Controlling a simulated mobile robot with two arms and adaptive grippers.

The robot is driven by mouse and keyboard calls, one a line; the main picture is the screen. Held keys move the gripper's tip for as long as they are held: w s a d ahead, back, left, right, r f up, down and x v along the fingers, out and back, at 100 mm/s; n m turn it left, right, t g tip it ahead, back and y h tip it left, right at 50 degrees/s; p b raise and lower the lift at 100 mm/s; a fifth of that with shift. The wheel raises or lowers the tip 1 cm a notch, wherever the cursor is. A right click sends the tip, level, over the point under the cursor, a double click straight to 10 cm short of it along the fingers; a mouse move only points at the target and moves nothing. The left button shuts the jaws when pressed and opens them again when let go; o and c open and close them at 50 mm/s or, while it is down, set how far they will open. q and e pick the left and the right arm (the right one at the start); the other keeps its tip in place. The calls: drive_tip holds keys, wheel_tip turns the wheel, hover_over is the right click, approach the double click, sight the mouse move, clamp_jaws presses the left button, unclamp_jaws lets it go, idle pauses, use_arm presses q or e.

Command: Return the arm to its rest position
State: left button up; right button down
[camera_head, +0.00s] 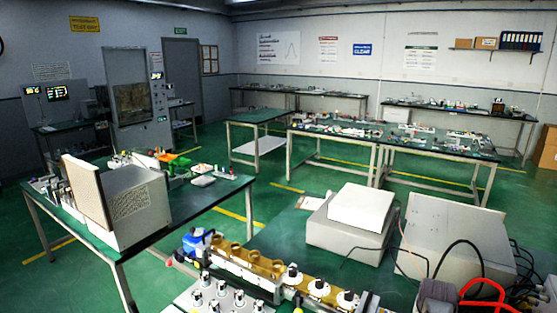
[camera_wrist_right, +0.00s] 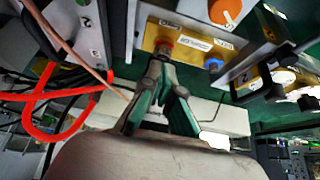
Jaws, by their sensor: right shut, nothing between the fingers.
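My right gripper (camera_wrist_right: 161,66) shows in the right wrist view with its two green-padded fingers drawn together at the tips and nothing held. The tips are in front of a brass panel (camera_wrist_right: 190,40), close to a red connector (camera_wrist_right: 164,44); I cannot tell whether they touch it. A blue connector (camera_wrist_right: 212,63) is to the right on the same panel, and an orange knob (camera_wrist_right: 226,12) is above. In the head view the right fingers are not visible. My left gripper is in neither view.
A red cable (camera_wrist_right: 45,117) loops left of my right gripper. In the head view, a brass waveguide bench (camera_head: 240,262), a white-topped box (camera_head: 362,208) and a grey case (camera_head: 455,235) stand close in front. Another table (camera_head: 215,193) is at left; green floor (camera_head: 285,178) lies between.

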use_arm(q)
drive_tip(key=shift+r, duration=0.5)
use_arm(e)
drive_tip(key=shift+r, duration=0.45)
